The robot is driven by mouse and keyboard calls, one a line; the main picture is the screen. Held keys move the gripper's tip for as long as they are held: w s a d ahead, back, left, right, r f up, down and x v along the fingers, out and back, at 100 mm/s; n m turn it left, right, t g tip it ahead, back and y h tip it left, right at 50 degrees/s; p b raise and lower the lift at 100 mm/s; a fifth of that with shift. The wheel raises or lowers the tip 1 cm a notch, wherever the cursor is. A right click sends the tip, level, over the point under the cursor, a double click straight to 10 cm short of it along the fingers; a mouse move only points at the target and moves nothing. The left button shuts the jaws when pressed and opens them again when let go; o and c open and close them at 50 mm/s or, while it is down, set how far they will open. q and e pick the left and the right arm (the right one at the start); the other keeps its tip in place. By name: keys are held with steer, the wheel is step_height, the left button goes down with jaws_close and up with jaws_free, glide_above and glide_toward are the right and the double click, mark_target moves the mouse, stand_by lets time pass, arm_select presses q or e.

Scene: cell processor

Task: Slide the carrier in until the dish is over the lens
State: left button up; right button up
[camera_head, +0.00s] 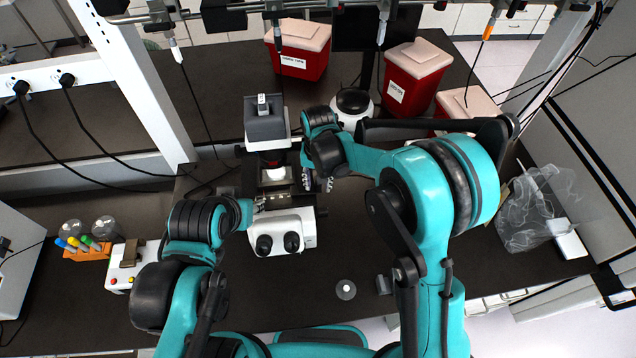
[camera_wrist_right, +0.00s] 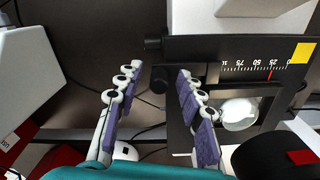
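The white microscope (camera_head: 285,225) stands mid-table, with its dark stage (camera_head: 275,188) behind the eyepieces. In the right wrist view the carrier (camera_wrist_right: 215,48) is a dark frame with a white scale, a red mark and a yellow square at its right end. The round clear dish (camera_wrist_right: 240,113) shows in the frame's opening. My right gripper (camera_wrist_right: 157,75) is open with nothing between its purple-padded fingers. Its right finger overlaps the carrier's left part in view; contact cannot be told. In the head view the right gripper (camera_head: 318,181) is right of the stage. My left gripper (camera_head: 256,206) is at the microscope's left side, its fingertips unclear.
Red bins with pale lids (camera_head: 300,48) stand at the back. An orange rack of tubes (camera_head: 85,248) and a white control box (camera_head: 125,265) are at left. A clear plastic bag (camera_head: 540,205) lies at right. The front middle table is mostly clear around a small jar (camera_head: 346,290).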

step_height(320, 180, up, 12)
steer(key=shift+f, duration=0.2)
stand_by(0.6)
